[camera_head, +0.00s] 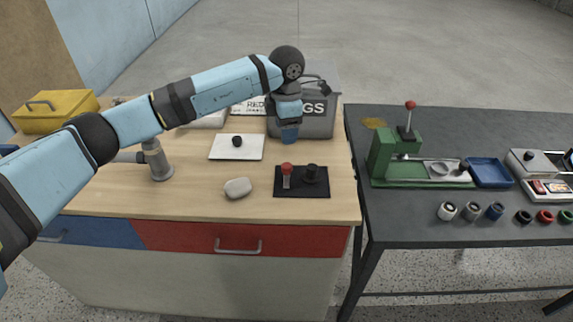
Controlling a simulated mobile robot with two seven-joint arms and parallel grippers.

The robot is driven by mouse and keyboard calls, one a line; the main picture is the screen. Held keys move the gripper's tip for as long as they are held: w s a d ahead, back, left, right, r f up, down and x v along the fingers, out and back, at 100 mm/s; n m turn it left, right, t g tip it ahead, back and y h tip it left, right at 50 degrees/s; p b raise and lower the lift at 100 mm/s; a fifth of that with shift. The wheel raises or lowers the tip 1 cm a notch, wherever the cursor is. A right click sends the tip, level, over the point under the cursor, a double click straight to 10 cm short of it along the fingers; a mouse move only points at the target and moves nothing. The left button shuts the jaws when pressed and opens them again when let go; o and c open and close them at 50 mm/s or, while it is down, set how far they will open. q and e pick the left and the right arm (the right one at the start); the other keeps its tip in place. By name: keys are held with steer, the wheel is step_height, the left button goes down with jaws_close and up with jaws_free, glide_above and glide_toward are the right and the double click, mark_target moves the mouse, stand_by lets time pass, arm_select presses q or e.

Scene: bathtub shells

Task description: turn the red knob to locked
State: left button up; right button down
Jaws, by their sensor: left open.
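The red knob (287,169) stands on a black panel (302,191) on the wooden table, with a pale grey stem or pointer below its red top. A black knob (311,172) stands just right of it on the same panel. I cannot read any lock marking. My left gripper (289,138) points down behind the red knob, apart from it and above the table. It is open, with nothing seen between its fingers. My right gripper is not in view.
A white plate with a black knob (237,141) and a grey stone (238,188) lie left of the panel. A grey bin (318,121) stands behind my gripper. A dark table (420,215) at right holds a green press (400,155) and a blue tray (489,172).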

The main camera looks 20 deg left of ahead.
mark_target(286, 165)
arm_select(q)
step_height(286, 165, down, 12)
steer(key=shift+f+p, duration=0.1)
steer(key=shift+p, duration=0.5)
steer(key=c, duration=0.9)
